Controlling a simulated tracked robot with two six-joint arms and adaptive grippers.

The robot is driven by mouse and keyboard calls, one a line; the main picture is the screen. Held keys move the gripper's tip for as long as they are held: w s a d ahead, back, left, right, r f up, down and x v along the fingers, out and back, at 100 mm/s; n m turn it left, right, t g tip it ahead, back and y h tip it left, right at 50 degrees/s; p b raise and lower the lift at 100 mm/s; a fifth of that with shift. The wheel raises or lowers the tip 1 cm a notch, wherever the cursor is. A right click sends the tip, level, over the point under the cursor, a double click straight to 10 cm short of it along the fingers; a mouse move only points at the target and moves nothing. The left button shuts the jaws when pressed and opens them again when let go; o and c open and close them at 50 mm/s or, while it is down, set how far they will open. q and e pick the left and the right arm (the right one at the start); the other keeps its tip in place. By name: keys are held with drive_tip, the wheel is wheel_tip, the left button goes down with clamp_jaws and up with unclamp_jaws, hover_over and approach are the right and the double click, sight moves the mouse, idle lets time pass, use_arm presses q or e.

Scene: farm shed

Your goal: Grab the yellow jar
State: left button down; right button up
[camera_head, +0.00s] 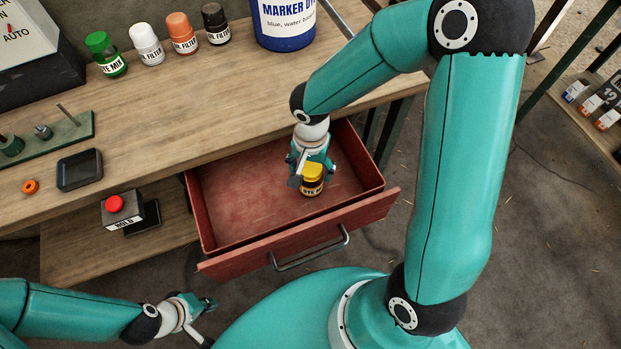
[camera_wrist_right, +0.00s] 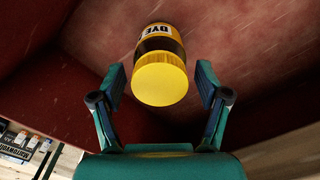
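The yellow jar (camera_head: 312,182) has a yellow lid and a label with partly hidden lettering. It stands in the open red drawer (camera_head: 240,219), toward its right side. My right gripper (camera_head: 309,170) reaches down into the drawer just above the jar. In the right wrist view the jar (camera_wrist_right: 161,72) lies between and beyond the two spread fingers of my right gripper (camera_wrist_right: 160,86), with gaps on both sides. My left gripper (camera_head: 207,318) is at the lower left, outside the drawer and empty; its fingers look spread apart.
On the wooden bench (camera_head: 215,95) stand green (camera_head: 105,55), white (camera_head: 146,44), orange (camera_head: 181,33) and black (camera_head: 215,24) jars and a blue marker dye tub (camera_head: 284,22). A red-button box (camera_head: 122,210) sits left of the drawer. The drawer's left part is empty.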

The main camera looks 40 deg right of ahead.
drive_tip(key=c, duration=1.2)
drive_tip(key=shift+r, duration=0.1)
